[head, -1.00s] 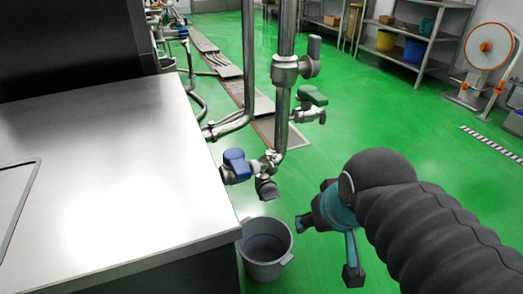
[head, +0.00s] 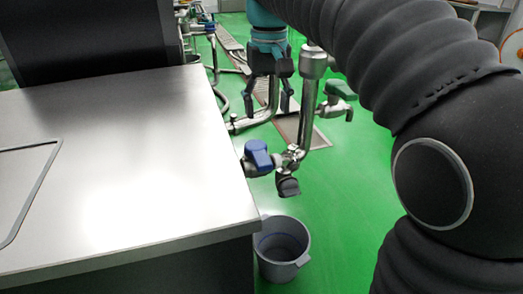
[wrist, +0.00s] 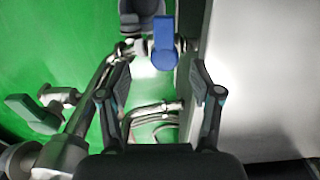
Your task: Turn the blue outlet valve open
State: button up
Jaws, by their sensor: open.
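The blue outlet valve (head: 258,154) has a blue handle on a metal pipe fitting beside the steel table's edge. In the wrist view the blue handle (wrist: 164,40) shows at the top, beyond the fingertips and roughly between them. My gripper (head: 268,110) is open and empty, pointing down, above and apart from the valve in the head view. It also shows in the wrist view (wrist: 160,92), with its two fingers spread. The dark outlet end (head: 287,187) sits right of and below the blue handle.
A steel table (head: 110,170) fills the left. A green-handled valve (head: 338,92) and a vertical pipe (head: 309,105) stand right of the blue valve. A grey bucket (head: 281,250) stands on the green floor below the outlet. Floor right of the bucket is clear.

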aim_at(263, 159)
jog(key=f+b, duration=0.1)
jog(key=f, duration=0.3)
jog(key=f+b, duration=0.1)
jog(key=f, duration=0.4)
jog(key=a+f+b, duration=0.1)
jog(key=f, duration=0.3)
jog(key=shift+w+f+b, duration=0.3)
jog(key=shift+w+f, duration=0.05)
jog(key=shift+f, duration=0.05)
grip_shut()
